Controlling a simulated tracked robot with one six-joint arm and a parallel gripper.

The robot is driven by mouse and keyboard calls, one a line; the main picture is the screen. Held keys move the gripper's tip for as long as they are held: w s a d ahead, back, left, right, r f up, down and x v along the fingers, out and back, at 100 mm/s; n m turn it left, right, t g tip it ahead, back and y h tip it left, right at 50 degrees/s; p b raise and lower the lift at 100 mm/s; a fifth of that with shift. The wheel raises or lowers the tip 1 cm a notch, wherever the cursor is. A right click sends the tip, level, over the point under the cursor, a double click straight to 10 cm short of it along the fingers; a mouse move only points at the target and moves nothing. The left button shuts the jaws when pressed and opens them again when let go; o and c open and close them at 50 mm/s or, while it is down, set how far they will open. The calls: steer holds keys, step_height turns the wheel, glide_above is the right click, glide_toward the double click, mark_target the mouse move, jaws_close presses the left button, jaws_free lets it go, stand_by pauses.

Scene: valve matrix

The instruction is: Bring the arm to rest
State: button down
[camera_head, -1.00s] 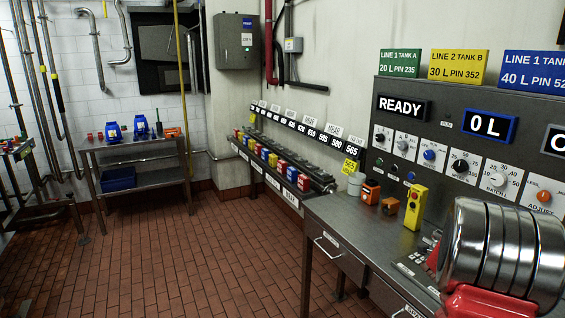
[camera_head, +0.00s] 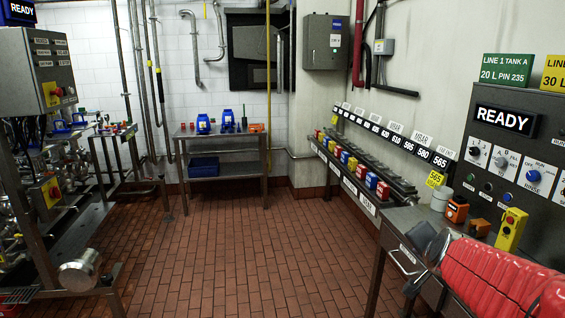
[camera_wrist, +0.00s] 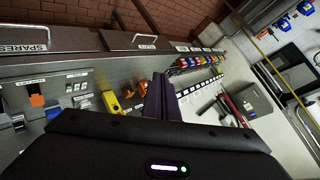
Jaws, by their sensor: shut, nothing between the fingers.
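My gripper (camera_wrist: 161,95) shows in the wrist view as dark fingers held together in the middle, with nothing between them. It points past the steel bench and control panel toward the rack and far wall. Nothing in the wrist view touches the fingers. In the head view, my red ribbed arm fills the lower right corner, in front of the control panel (camera_head: 530,140).
A yellow pendant (camera_head: 511,230) and an orange device (camera_head: 457,209) stand on the bench near my arm. A rack of coloured blocks (camera_head: 352,163) runs along the right wall. A piping skid (camera_head: 45,190) stands at left. The brick floor (camera_head: 240,240) between is clear.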

steer(key=s+a+f+n+g+y, duration=0.1)
steer(key=s+a+n+g+y, duration=0.15)
steer(key=s+a+n, duration=0.7)
steer(key=s+a+f+n+g+y, duration=0.1)
steer(key=s+a+f+n+g, duration=0.1)
steer(key=s+a, duration=0.8)
steer(key=s+f+n, duration=0.1)
steer(key=s, duration=0.2)
steer(key=shift+s+a+f+n, duration=0.2)
steer(key=shift+s+a+n, duration=0.15)
